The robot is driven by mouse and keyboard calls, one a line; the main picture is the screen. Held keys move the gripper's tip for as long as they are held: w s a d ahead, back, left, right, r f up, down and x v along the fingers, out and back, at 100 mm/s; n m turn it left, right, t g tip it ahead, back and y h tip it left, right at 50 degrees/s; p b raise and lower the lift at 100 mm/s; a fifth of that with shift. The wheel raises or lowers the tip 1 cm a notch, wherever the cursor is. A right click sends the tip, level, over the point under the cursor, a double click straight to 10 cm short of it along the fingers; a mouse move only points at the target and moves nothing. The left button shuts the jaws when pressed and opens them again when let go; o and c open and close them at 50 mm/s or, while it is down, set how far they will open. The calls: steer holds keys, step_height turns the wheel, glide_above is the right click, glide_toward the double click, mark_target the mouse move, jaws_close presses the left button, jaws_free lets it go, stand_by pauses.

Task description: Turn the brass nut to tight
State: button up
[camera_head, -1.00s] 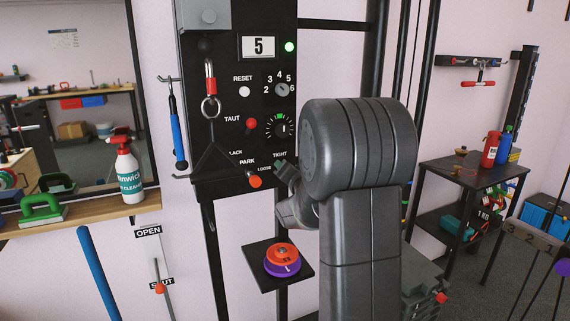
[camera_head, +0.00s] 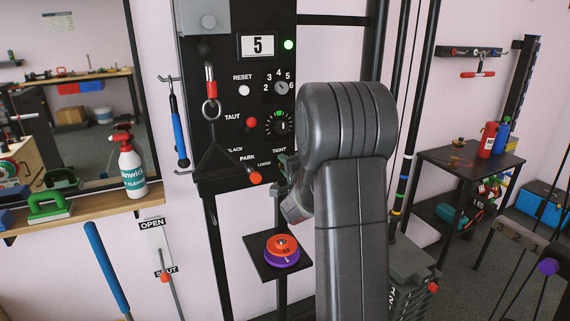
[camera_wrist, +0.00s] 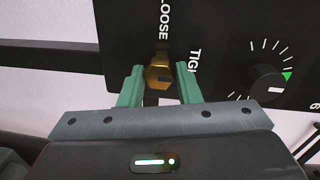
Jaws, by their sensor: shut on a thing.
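In the wrist view the brass nut (camera_wrist: 158,76) sits on the black panel, between the word LOOSE above it and the word TIGHT to its right. The green fingers of my gripper (camera_wrist: 160,70) stand on either side of it and are shut on it. I cannot tell how far the nut is turned. In the head view my gripper (camera_head: 284,162) reaches the lower right of the panel (camera_head: 225,130), by the TIGHT label. There the nut is hidden behind my gripper and arm.
A dial with a green mark (camera_wrist: 268,83) is right of the nut. An orange-tipped PARK lever (camera_head: 254,178) is left of my gripper. A small shelf (camera_head: 265,268) with orange and purple discs (camera_head: 283,251) lies below.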

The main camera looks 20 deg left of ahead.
stand_by(0.4)
steer(key=o, duration=1)
steer(key=shift+c, duration=0.2)
steer(key=v, duration=1.3)
steer(key=shift+s+d+b, duration=0.25)
steer(key=shift+s+b, duration=0.05)
steer(key=shift+b, duration=0.15)
steer(key=x, duration=1.4)
steer(key=shift+p, duration=0.45)
